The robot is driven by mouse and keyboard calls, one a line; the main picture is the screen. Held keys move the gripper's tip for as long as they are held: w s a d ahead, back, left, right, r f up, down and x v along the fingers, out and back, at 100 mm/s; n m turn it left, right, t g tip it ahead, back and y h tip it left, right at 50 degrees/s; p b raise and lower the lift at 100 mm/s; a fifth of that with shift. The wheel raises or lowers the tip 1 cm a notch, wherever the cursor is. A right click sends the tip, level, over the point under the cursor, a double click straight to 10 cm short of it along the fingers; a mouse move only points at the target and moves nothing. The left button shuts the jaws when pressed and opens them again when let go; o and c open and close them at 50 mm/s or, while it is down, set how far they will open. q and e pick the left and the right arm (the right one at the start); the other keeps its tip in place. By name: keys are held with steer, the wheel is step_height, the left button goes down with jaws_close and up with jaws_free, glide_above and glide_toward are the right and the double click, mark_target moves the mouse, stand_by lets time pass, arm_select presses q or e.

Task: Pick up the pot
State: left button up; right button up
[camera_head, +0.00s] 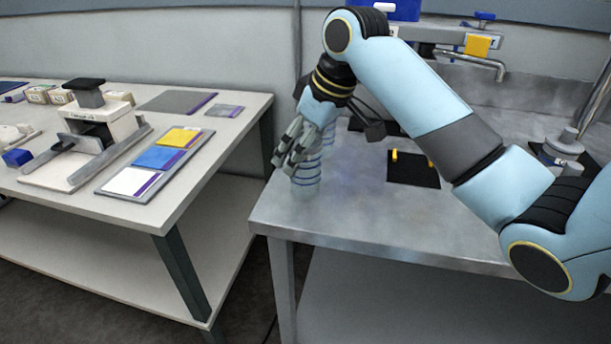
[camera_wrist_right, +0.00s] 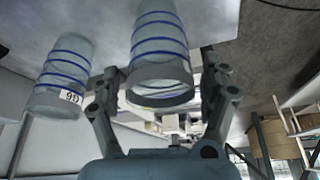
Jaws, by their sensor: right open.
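Two clear pots with blue bands show in the right wrist view. One pot (camera_wrist_right: 160,45) is in the middle, with the fingers of my right gripper (camera_wrist_right: 161,70) on either side of its open rim. The other pot (camera_wrist_right: 62,70), with a white number label, stands to the left, outside the fingers. In the head view my right gripper (camera_head: 292,145) is open at the metal table's left end, against a banded pot (camera_head: 308,172). The gripper partly hides the pots there. I cannot tell whether the fingers touch the pot. My left gripper is out of view.
The metal table (camera_head: 350,235) is clear in front. A black pad (camera_head: 412,170) with yellow pegs lies to the right of the pots. A white bench (camera_head: 190,185) with coloured cards stands left, across a gap. A metal faucet (camera_head: 480,58) is at the back.

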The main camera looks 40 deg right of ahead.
steer(key=x, duration=0.2)
steer(key=shift+w+f, duration=0.1)
steer(key=shift+f, duration=0.15)
steer(key=c, duration=1.3)
